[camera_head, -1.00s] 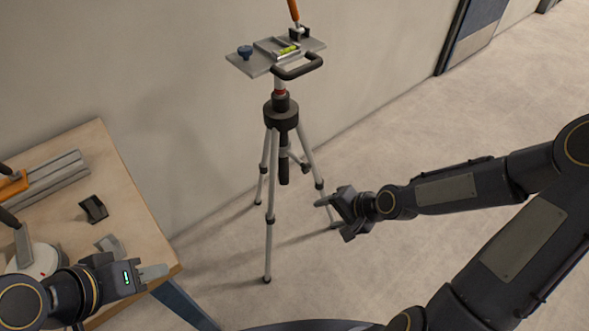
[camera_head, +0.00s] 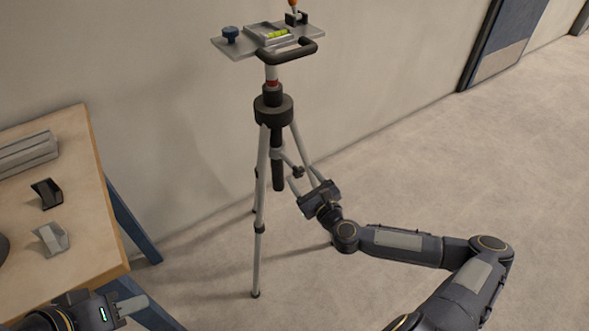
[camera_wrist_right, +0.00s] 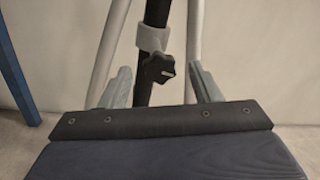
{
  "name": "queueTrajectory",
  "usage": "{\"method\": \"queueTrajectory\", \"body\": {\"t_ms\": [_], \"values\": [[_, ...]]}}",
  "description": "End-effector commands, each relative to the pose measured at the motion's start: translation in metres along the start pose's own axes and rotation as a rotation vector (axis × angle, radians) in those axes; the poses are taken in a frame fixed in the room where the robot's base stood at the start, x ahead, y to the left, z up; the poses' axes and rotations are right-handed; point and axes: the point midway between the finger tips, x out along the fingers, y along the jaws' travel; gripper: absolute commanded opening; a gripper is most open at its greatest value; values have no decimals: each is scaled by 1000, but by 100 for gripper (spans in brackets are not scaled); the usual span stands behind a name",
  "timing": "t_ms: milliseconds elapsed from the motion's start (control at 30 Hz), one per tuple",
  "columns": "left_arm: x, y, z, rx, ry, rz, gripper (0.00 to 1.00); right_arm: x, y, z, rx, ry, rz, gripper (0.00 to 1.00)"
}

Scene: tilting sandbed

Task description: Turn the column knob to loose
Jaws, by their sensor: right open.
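The column knob (camera_wrist_right: 159,71) is a small dark knob with a pale mark, on a grey collar (camera_wrist_right: 152,40) around the dark centre column (camera_wrist_right: 157,12) of the tripod. In the head view the knob (camera_head: 298,172) is small, beside the column between the tripod legs. My right gripper (camera_head: 302,184) is open just in front of and below the knob. In the right wrist view its two grey fingers (camera_wrist_right: 160,88) stand on either side of the knob, apart from it. My left gripper (camera_head: 130,306) is at the lower left near the workbench; its jaw opening cannot be made out.
The tripod (camera_head: 260,190) carries a plate (camera_head: 236,47) with a blue knob (camera_head: 230,34), a green level (camera_head: 278,34) and a black handle (camera_head: 288,52). A wooden workbench (camera_head: 90,240) stands left with dark and grey blocks. Open floor (camera_head: 440,160) lies right.

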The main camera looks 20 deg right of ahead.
Motion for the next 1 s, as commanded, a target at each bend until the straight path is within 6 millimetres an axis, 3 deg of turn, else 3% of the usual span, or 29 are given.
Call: {"method": "queueTrajectory", "body": {"t_ms": [100, 300, 667, 1000], "values": [[0, 0, 0, 0, 0, 0, 36, 21, 1, 0, -2, -1, 3, 57], [1, -1, 1, 0, 0, 0, 36, 45, 1, 0, -2, 0, 3, 57], [1, -1, 1, 0, 0, 0, 36, 51, 1, 0, -2, 1, 4, 57], [1, -1, 1, 0, 0, 0, 36, 50, 1, 0, -2, 1, 4, 13]]}}
